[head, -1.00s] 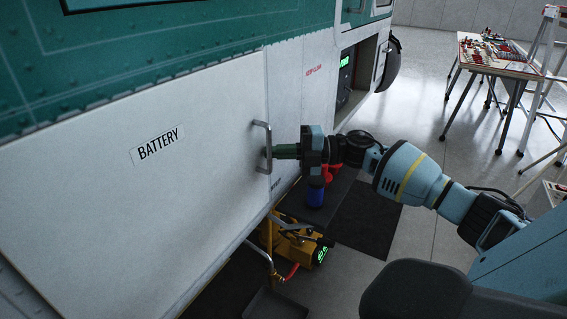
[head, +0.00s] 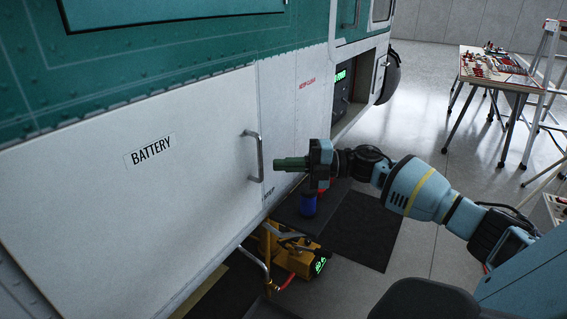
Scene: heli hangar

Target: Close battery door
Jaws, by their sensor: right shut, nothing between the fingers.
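The battery door (head: 150,190) is a large white panel labelled BATTERY on the side of the helicopter. It looks flush with the white panel to its right. Its grey upright bar handle (head: 258,157) is at its right edge. My right gripper (head: 276,164) is shut and empty. Its green fingers point left at the handle, and a small gap shows between their tips and the bar. My left gripper is not in view.
A yellow ground unit (head: 289,256) with a green display stands on the floor below the door. A table with parts (head: 497,72) and a ladder stand at the right. An open bay (head: 350,95) lies beyond the door.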

